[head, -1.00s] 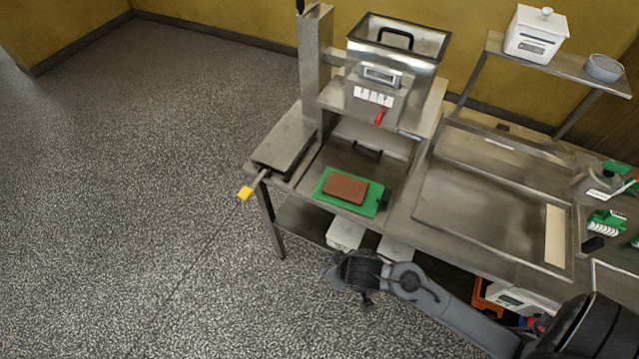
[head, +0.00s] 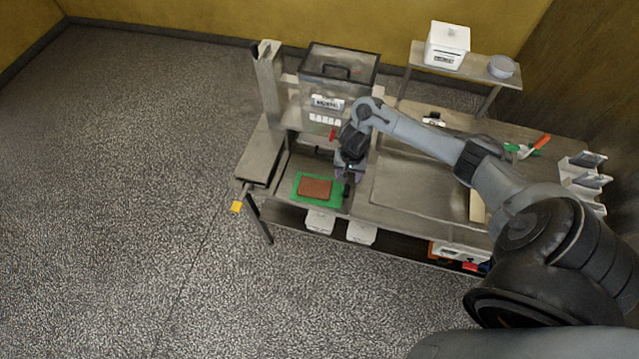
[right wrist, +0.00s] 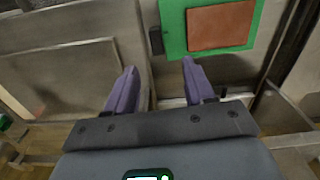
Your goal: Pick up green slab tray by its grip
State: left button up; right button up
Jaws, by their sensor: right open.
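The green slab tray (head: 298,188) lies flat on the steel bench, with a brown slab (head: 315,187) on it. Its black grip (head: 346,191) sticks out from the tray's right side. In the right wrist view the green tray (right wrist: 174,28) is at the top, with the dark grip (right wrist: 155,41) at its left edge. My right gripper (right wrist: 158,78) is open and empty, its two purple fingers apart. The grip lies beyond the fingertips, between their lines, not held. In the head view my right gripper (head: 349,174) is close by the grip. My left gripper is not in view.
A steel machine with a hopper (head: 338,75) stands behind the tray. A yellow-ended handle (head: 236,206) juts out at the bench's left. A framed steel panel (head: 415,190) lies right of the tray. White containers (head: 361,232) sit on the lower shelf.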

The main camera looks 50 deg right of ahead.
jog(key=b, duration=0.1)
send_over(347, 190)
notch_tip(347, 190, down, 4)
jog(key=shift+w+f, duration=0.1)
jog(key=shift+f, duration=0.1)
jog(key=shift+f+b, duration=0.55)
jog(key=shift+f, duration=2.4)
grip_shut()
